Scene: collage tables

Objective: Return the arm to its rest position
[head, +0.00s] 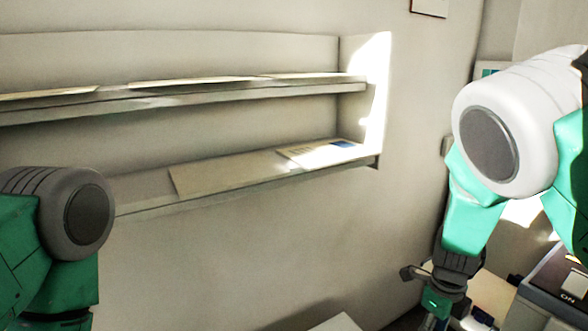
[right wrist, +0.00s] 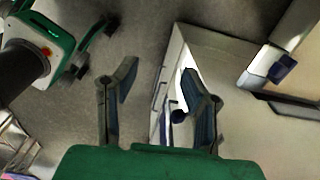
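My right arm comes down at the right of the head view, and its gripper (head: 440,300) hangs low there, partly cut off by the frame's lower edge. In the right wrist view the two dark fingers of my right gripper (right wrist: 160,90) stand apart with nothing between them. In the head view my left arm (head: 60,225) shows at the lower left, bent, with its gripper out of frame. A green and black part with dark finger-like pieces (right wrist: 60,45) shows at the upper left of the right wrist view. It looks like my left gripper, but its opening is unclear.
An upper shelf (head: 210,94) and a lower shelf (head: 240,189) on the wall carry flat sheets or boards. A grey box-like device (head: 555,285) marked "ON" stands at the lower right. A pale surface (head: 338,323) shows at the bottom edge.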

